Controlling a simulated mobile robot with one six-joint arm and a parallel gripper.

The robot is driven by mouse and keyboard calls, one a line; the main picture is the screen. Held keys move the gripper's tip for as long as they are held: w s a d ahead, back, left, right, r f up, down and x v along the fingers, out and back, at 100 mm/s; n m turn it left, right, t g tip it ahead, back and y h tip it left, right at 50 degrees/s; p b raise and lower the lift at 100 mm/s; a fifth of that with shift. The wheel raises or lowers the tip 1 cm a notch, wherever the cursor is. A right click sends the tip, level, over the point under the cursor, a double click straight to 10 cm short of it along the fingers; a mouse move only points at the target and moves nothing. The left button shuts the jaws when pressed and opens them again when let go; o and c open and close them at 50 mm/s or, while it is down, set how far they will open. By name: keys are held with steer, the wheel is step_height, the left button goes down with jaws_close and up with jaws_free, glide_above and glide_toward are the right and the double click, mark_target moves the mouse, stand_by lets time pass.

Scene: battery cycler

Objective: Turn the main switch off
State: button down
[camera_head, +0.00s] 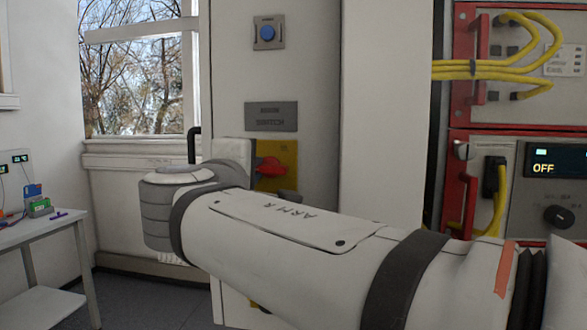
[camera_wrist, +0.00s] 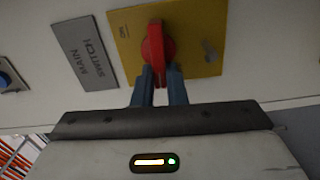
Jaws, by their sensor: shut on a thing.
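The main switch is a red rotary handle (camera_wrist: 156,52) on a yellow plate (camera_wrist: 205,28). In the wrist view the handle stands in line with my gripper, and my gripper (camera_wrist: 157,76) is shut on its near end with two blue-grey fingers. In the head view the red handle (camera_head: 271,167) shows on the yellow plate (camera_head: 290,156), partly hidden by my arm and wrist. The fingertips are hidden there. A grey label reading "MAIN SWITCH" (camera_wrist: 85,52) sits beside the plate; it is above the plate in the head view (camera_head: 271,117).
A blue button (camera_head: 268,32) is higher on the same white cabinet. A red-framed rack with yellow cables (camera_head: 500,67) and a display reading "OFF" (camera_head: 556,160) stands at the right. A white table (camera_head: 40,232) with small devices is at the left.

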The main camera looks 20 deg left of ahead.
steer(key=shift+f+n, duration=0.15)
steer(key=shift+n, duration=0.25)
steer(key=c, duration=1.5)
jaws_free()
steer(key=shift+o, duration=0.2)
steer(key=shift+s, duration=0.1)
steer(key=s+b, duration=0.1)
steer(key=s, duration=0.6)
steer(key=shift+s+d, duration=0.3)
steer(key=shift+d, duration=0.15)
